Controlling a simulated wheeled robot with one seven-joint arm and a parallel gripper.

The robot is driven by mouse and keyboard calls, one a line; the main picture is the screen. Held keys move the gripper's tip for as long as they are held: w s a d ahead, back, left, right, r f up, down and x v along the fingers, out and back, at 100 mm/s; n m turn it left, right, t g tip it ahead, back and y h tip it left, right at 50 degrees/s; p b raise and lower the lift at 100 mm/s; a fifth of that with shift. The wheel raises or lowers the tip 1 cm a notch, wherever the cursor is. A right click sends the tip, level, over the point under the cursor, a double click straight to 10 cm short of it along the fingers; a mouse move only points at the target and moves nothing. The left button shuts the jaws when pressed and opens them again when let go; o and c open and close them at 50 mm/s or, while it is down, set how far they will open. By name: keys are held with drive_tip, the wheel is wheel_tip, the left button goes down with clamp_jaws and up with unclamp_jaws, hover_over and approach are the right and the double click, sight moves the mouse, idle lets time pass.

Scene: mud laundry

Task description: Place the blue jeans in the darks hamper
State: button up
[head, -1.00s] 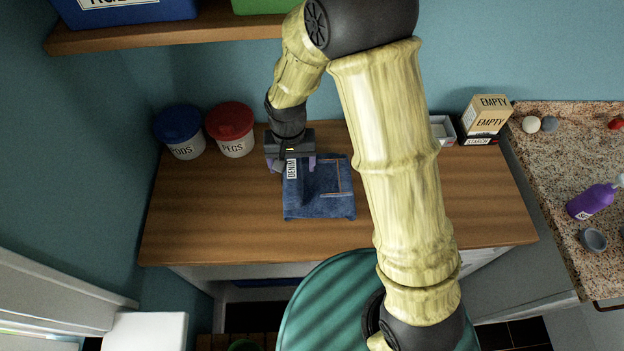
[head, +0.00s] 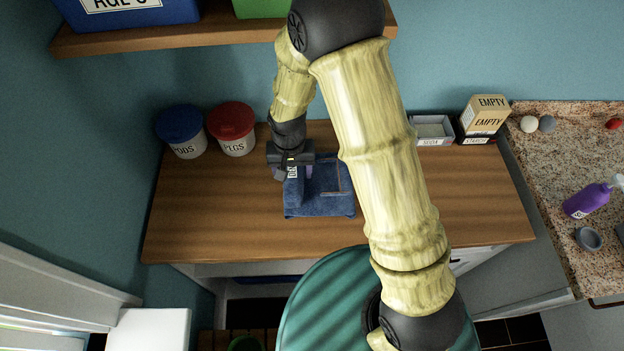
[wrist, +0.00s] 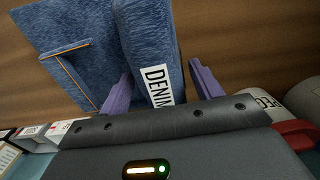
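The folded blue jeans (head: 320,203) lie on the wooden counter, with a raised fold along their left side. A white "DENIM" label (wrist: 157,85) shows on that fold in the wrist view. My gripper (head: 293,172) is low over the left part of the jeans. In the wrist view its purple fingers (wrist: 162,88) are apart, one on each side of the labelled fold. A narrow gap shows by the right finger; I cannot tell whether the left finger touches the cloth. No hamper marked for darks can be made out.
A blue-lidded tub (head: 181,130) and a red-lidded "PEGS" tub (head: 232,128) stand left of my gripper. A soda box (head: 433,130) and starch box (head: 480,135) stand at the back right. A shelf (head: 220,30) with bins hangs above. The counter's front left is bare.

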clamp_jaws()
drive_tip(key=shift+r, duration=0.1)
